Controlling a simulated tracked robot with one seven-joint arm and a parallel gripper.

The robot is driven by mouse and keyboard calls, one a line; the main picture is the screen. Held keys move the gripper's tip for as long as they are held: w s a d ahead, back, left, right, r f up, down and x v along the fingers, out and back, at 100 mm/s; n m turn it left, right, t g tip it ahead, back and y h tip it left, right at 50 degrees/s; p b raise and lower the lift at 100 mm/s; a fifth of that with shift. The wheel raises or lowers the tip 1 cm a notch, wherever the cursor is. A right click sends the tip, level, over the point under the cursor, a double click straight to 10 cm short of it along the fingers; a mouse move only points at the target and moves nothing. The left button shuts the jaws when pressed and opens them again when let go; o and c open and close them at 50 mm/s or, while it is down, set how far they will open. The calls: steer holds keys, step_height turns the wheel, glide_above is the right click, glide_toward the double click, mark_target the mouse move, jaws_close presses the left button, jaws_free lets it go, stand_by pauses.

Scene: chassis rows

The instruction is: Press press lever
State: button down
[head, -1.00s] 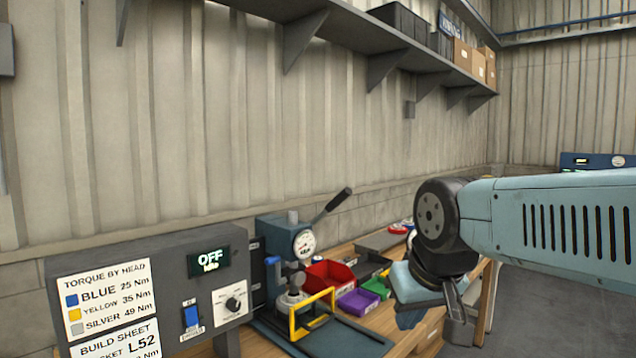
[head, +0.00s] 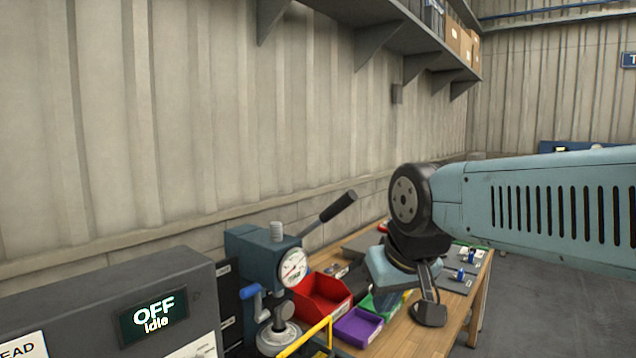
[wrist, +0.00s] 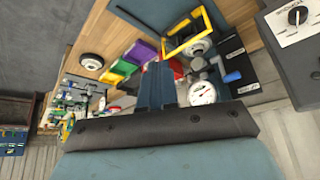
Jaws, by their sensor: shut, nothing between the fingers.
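The blue-grey press (head: 262,262) stands on the bench, with a round white gauge (head: 293,267) on its front. Its press lever (head: 330,208) is a dark arm with a black grip, slanting up and right from the press head. In the wrist view the gauge (wrist: 202,93) lies just right of my fingers, and I cannot make out the lever there. My gripper (wrist: 157,72) is shut and empty, pointing down over the bench.
A red bin (head: 322,293), a purple bin (head: 358,327) and a yellow frame (wrist: 187,35) sit near the press. A grey control box (head: 75,300) reading OFF stands at left. A shelf (head: 400,30) runs along the wall above. Space above the lever looks clear.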

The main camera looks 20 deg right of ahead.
steer(key=w+a+r+n+g, duration=0.1)
steer(key=w+r+n+g, duration=0.4)
steer(key=w+r, duration=2.1)
steer(key=w+n, duration=0.2)
steer(key=shift+w+a+h, duration=0.3)
steer(key=shift+a, duration=0.1)
steer(key=f, duration=0.4)
steer(key=d+f, duration=0.1)
steer(key=f, duration=0.3)
steer(key=s+d+f, duration=0.1)
steer(key=f, duration=0.3)
steer(key=shift+f, duration=0.1)
steer(key=shift+s+d+f, duration=0.15)
steer(key=shift+d+f, duration=0.2)
